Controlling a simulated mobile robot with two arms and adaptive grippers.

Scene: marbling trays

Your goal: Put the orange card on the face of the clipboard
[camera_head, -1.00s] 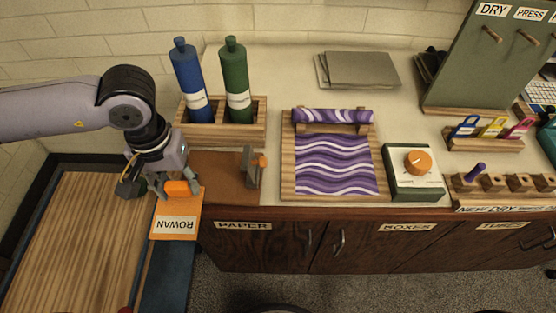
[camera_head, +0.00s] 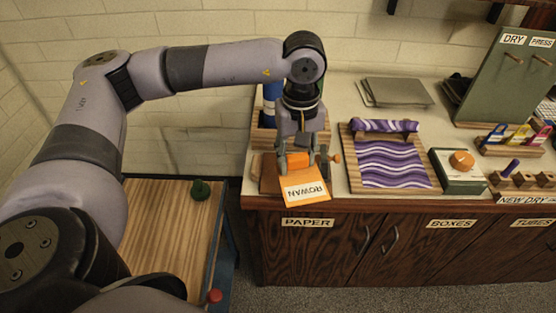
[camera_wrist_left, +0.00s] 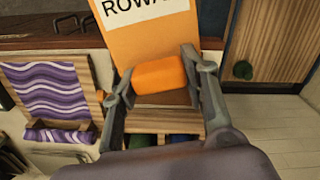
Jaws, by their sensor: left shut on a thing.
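The orange card (camera_head: 305,201) has a white label reading ROWAN and a thick orange grip block. My left gripper (camera_head: 297,161) is shut on that block and holds the card over the front left of the counter. The left wrist view shows the card (camera_wrist_left: 158,43) and its block between the fingers (camera_wrist_left: 162,74). The brown clipboard (camera_head: 268,182) lies on the counter behind and below the card, mostly covered by the card and gripper. Whether the card touches it I cannot tell. My right gripper is not in view.
A rack with a blue bottle (camera_head: 268,116) stands behind my left gripper. To the right are a wooden tray with purple marbled paper (camera_head: 390,162) and a green box with an orange knob (camera_head: 458,182). A wooden side table (camera_head: 165,215) stands at lower left.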

